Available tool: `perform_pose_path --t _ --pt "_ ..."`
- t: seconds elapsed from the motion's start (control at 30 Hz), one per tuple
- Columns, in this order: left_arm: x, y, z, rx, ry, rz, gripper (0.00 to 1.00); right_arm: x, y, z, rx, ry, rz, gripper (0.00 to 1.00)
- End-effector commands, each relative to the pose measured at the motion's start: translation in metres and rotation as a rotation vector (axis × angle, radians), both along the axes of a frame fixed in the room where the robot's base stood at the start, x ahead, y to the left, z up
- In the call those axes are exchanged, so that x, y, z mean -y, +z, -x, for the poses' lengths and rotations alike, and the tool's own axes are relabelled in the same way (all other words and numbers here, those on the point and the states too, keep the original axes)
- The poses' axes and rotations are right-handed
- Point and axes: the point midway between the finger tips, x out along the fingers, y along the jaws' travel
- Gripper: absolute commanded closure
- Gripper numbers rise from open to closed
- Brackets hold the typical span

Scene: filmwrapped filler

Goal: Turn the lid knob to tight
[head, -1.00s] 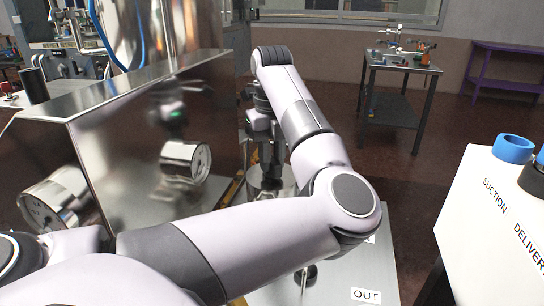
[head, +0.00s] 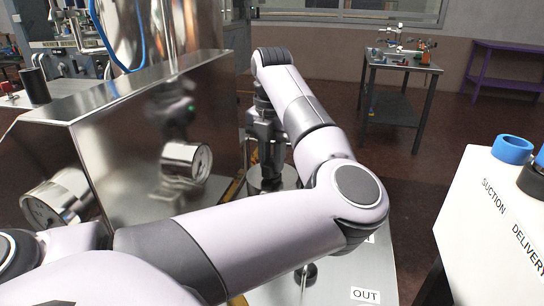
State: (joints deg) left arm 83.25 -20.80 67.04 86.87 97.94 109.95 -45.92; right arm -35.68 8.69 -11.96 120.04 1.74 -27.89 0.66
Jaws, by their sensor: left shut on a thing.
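My left arm reaches in from the left and bends down at the wrist. My left gripper (head: 267,176) points straight down and is shut on the lid knob, which its fingers and my forearm mostly hide. Below it a shiny metal round lid (head: 257,186) shows beside my forearm, on the grey metal plate. I cannot read any tight mark or the knob's angle from here. My right gripper is not in view.
A steel housing with a dial gauge (head: 187,162) stands close on the left. A white box marked SUCTION and DELIVERY (head: 480,230) stands at the right. An OUT label (head: 365,295) lies on the plate. A small table (head: 400,66) stands behind.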

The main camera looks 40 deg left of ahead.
Motion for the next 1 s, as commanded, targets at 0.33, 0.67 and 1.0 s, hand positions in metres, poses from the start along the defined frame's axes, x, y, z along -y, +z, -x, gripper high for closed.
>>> perform_pose_path --t 0.33,0.67,1.0 --pt "0.0007 -0.0029 0.001 -0.007 -0.314 0.005 1.0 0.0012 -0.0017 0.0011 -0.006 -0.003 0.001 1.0" --pt "0.0009 -0.0034 0.0012 -0.008 -0.519 0.006 1.0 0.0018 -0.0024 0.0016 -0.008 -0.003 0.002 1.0" --pt "0.001 -0.0038 0.0014 -0.008 -0.599 0.008 1.0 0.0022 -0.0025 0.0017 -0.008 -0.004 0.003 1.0"
